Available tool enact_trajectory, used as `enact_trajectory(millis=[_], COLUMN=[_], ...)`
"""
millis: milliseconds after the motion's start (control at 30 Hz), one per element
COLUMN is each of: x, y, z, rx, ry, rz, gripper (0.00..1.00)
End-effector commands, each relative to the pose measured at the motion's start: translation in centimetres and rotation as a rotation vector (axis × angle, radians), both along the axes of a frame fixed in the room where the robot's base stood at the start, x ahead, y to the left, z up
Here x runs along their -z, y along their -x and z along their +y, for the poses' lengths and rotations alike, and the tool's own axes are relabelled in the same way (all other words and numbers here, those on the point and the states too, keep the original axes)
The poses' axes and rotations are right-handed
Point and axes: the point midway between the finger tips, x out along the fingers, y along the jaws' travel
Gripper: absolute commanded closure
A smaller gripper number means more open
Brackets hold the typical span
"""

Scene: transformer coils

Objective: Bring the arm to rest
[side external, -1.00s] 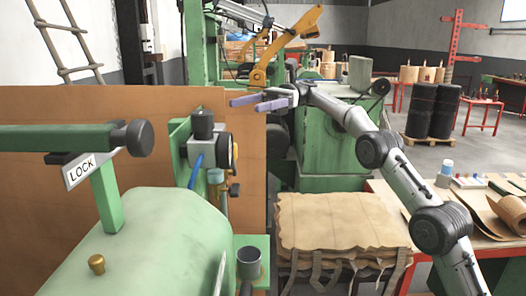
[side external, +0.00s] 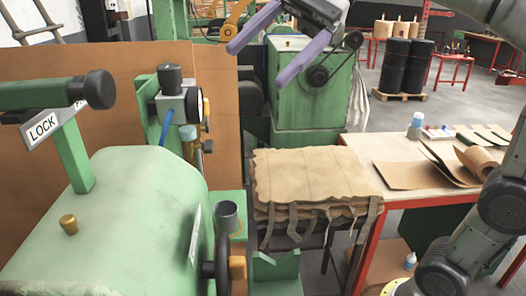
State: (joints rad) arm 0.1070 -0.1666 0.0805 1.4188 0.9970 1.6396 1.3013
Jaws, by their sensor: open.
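My gripper (side external: 258,58) is at the top middle of the side external view, its two purple fingers spread wide apart and pointing down to the left. Nothing is between the fingers. It hangs in the air above and behind the stack of brown sheets (side external: 315,175), apart from it, in front of the green machine at the back. The upper part of my arm runs out of the frame at the top right.
A green machine with a black-knobbed lever and LOCK sign (side external: 42,128) fills the left. A brown panel (side external: 70,78) stands behind it. At right a red-legged table (side external: 395,200) holds brown sheets and a bottle (side external: 415,126). Black drums (side external: 405,68) stand farther back.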

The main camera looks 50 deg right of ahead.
Motion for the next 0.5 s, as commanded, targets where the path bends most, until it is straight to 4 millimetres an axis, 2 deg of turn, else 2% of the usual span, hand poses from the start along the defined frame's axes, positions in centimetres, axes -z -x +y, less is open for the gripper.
enact_trajectory(millis=[33, 267, 500], x=[1.5, 10.2, 20.7], y=[1.9, 7.8, 12.5], z=[-0.2, -3.5, -9.5], rx=[-0.001, -0.072, -0.326], ry=[0.063, 0.407, 0.833], rz=[-0.052, -0.306, -0.568], gripper=[0.16, 0.16, 0.16])
